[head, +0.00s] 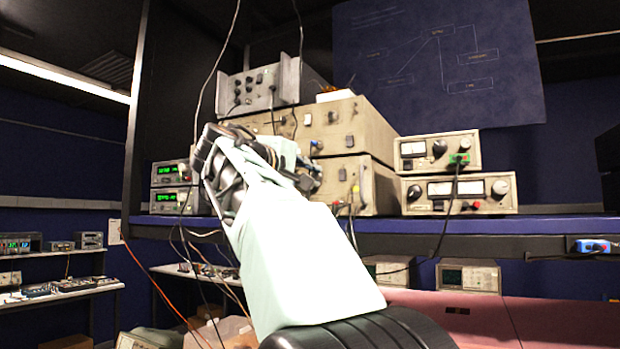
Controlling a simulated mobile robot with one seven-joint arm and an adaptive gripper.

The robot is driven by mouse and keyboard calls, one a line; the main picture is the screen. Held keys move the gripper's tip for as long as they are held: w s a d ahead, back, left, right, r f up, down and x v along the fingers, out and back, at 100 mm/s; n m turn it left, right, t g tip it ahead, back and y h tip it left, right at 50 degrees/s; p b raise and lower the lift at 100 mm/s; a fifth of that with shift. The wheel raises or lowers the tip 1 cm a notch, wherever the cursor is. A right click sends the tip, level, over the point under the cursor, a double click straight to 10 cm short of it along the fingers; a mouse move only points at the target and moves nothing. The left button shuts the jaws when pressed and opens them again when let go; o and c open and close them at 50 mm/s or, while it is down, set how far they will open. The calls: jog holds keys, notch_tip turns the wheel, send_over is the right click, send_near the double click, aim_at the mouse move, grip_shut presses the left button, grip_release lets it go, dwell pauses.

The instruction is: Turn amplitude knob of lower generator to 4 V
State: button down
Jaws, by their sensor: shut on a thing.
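Two small generators with green number displays are stacked at the left end of the shelf. The upper generator (168,172) is above the lower generator (170,200), whose display is lit but too small to read surely. My gripper (203,172) is in front of the right end of this stack, reaching away from the camera. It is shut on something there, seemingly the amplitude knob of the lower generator. The knob, the fingertips and the contact are hidden behind my gripper and wrist, so the knob's setting cannot be seen.
Large beige instruments (375,130) stand right of my wrist, with a grey unit (270,84) on top. Two meter units (440,150) stand farther right. Loose cables hang in front of the shelf (480,224) near my arm. A dark upright post (136,120) stands left of the generators.

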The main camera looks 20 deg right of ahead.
dwell(0.4)
jog(key=c, duration=1.9)
grip_release()
jog(key=v, duration=1.2)
